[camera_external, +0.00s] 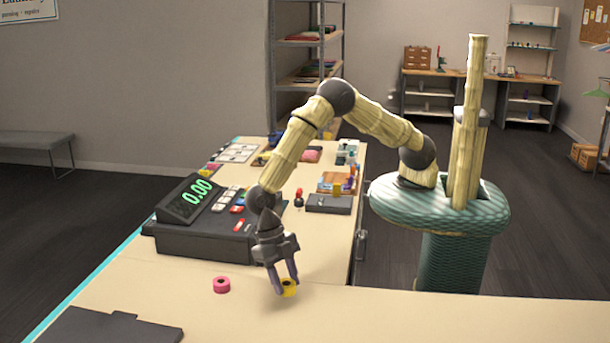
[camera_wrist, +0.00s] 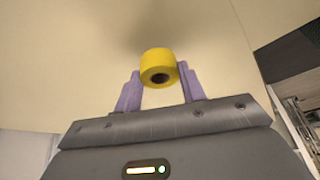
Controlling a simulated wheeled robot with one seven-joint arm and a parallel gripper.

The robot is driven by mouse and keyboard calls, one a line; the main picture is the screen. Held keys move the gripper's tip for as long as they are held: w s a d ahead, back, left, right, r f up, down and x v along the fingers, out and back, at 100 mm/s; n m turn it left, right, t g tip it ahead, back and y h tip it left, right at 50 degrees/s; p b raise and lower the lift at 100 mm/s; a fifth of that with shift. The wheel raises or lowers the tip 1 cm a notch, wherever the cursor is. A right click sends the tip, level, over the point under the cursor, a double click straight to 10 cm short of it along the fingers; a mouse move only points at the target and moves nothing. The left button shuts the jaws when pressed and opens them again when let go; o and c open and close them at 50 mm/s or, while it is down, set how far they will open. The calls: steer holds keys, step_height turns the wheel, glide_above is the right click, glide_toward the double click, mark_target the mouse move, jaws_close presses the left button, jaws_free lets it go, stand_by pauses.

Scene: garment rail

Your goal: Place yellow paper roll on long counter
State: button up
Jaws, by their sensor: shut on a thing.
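The yellow paper roll (camera_external: 289,288) is between the fingertips of my gripper (camera_external: 283,284), which is shut on it. In the wrist view the roll (camera_wrist: 158,66) shows its dark core hole, with a purple finger of my gripper (camera_wrist: 160,82) on either side. The long counter (camera_external: 350,312) has a pale wooden top that runs across the front and back toward the far end. The roll is at or just above its surface near the inner corner; I cannot tell if it touches.
A pink roll (camera_external: 221,285) stands left of my gripper. A cash register (camera_external: 200,222) reading 0.00 stands behind it. A dark flat panel (camera_external: 105,328) lies at the front left. A grey box (camera_external: 328,204) and several small items lie further back. The counter to the right is clear.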

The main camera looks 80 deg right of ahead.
mark_target(282, 281)
step_height(282, 281, down, 3)
steer(key=shift+f+p, duration=0.1)
steer(key=shift+p, duration=0.45)
steer(key=shift+f, duration=0.1)
steer(key=shift+f+b, duration=0.2)
steer(key=shift+b, duration=0.15)
steer(key=o, duration=1)
steer(key=shift+r, duration=0.1)
steer(key=shift+o, duration=0.2)
steer(key=shift+r+p, duration=0.15)
steer(key=shift+p, duration=0.15)
steer(key=b+v, duration=0.4)
steer(key=v, duration=0.8)
